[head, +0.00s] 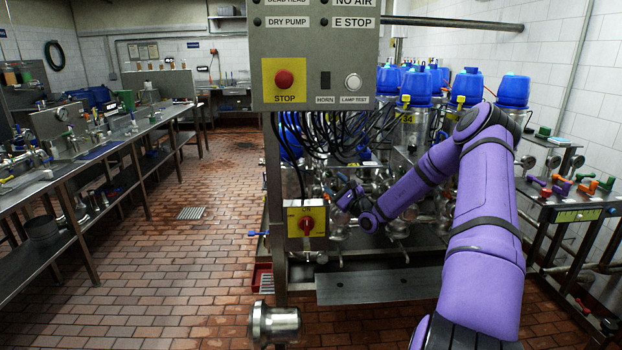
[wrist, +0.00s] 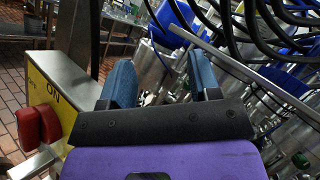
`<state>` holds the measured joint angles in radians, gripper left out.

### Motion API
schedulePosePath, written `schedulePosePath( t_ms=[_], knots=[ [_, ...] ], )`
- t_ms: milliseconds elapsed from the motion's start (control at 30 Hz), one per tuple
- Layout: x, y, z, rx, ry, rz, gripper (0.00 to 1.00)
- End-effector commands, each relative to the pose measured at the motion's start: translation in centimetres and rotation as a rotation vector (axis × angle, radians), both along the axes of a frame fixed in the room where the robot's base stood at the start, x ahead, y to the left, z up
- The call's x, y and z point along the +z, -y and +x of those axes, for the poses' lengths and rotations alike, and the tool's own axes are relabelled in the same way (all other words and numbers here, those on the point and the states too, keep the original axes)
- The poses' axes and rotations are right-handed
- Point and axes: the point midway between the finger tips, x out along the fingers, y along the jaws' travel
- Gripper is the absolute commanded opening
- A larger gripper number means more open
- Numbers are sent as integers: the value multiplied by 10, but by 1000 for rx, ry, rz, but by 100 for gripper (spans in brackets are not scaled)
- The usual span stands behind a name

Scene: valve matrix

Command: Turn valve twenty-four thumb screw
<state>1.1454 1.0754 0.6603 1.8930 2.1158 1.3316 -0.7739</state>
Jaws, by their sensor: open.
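My purple arm reaches from the right into the valve matrix. My gripper (head: 347,197) is in front of the valves, just right of the yellow switch box (head: 306,222). In the wrist view its two blue-grey fingers (wrist: 163,82) stand apart with nothing between them. Blue-topped steel valves (head: 414,86) stand in rows behind the arm. One valve body has a yellow label (head: 407,118) that seems to read 24. I cannot pick out its thumb screw in either view; my arm covers part of the valves below.
A grey control panel (head: 316,45) with a red stop button hangs above, and black cables (head: 330,135) droop below it. In the wrist view a red switch handle (wrist: 40,125) is close at left. A steel post (head: 276,190) stands left of the gripper.

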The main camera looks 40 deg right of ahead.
Motion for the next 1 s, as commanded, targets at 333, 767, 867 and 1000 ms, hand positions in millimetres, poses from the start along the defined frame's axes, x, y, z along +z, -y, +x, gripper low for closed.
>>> schedulePosePath(
  t_ms=[333, 767, 867, 1000],
  knots=[
    [29, -54, 4, 169, -19, -116, 57],
    [51, -99, 0, 310, -42, -218, 57],
    [52, -101, 0, 318, -44, -224, 57],
    [52, -102, 0, 322, -44, -225, 57]
  ],
)
